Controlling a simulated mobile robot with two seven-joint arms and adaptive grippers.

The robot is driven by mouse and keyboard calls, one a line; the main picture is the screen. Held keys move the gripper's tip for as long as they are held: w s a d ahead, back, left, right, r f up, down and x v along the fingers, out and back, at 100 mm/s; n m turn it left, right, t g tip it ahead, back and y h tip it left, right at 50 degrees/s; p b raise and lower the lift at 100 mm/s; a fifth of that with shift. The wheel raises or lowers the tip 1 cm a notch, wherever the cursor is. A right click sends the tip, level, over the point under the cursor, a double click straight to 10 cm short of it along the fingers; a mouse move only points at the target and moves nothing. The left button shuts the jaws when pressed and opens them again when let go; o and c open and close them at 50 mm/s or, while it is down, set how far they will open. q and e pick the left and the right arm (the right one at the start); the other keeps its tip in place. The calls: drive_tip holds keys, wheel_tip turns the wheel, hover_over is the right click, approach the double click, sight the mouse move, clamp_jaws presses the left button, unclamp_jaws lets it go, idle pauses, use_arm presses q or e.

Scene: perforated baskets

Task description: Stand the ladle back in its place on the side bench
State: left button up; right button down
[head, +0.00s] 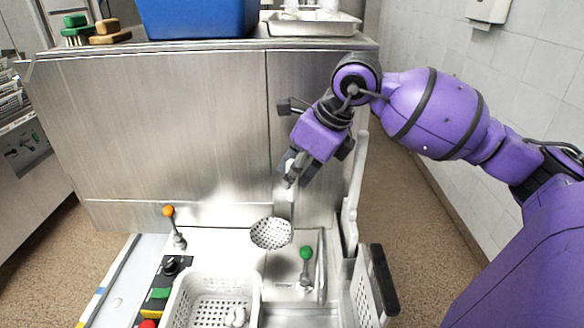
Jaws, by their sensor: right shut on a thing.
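My right gripper (290,178) is shut on the ladle (271,233), near the upper end of its handle. The ladle has a round, perforated metal bowl, which hangs below and slightly left of the fingers. It appears in front of the steel panel, above the area with the sink and baskets. Its distance from the surface below is hard to judge. My left gripper is not in view. I cannot tell which surface is the side bench, and no place for the ladle can be made out.
A white perforated basket (187,301) with a small pale item in it is at the bottom. An orange-knobbed lever (169,212) and a green-knobbed lever (306,253) stand nearby. A blue bin (197,17), a metal tray (312,28) and brushes (76,30) are on the upper ledge.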

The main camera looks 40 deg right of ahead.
sight(297, 189)
drive_tip(key=shift+f+b, duration=0.7)
drive_tip(key=shift+f, duration=1.3)
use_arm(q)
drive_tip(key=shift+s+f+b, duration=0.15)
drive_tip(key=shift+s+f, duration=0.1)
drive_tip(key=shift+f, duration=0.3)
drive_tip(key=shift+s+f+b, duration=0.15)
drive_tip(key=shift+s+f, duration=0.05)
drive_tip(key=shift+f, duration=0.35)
use_arm(e)
drive_tip(key=shift+f, duration=0.2)
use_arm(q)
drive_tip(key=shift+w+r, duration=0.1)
use_arm(e)
drive_tip(key=shift+f, duration=0.1)
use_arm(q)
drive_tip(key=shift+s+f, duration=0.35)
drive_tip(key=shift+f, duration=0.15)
use_arm(e)
drive_tip(key=shift+f, duration=0.35)
drive_tip(key=c, duration=1.6)
unclamp_jaws()
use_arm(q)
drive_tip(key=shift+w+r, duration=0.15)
use_arm(e)
drive_tip(key=shift+o, duration=0.2)
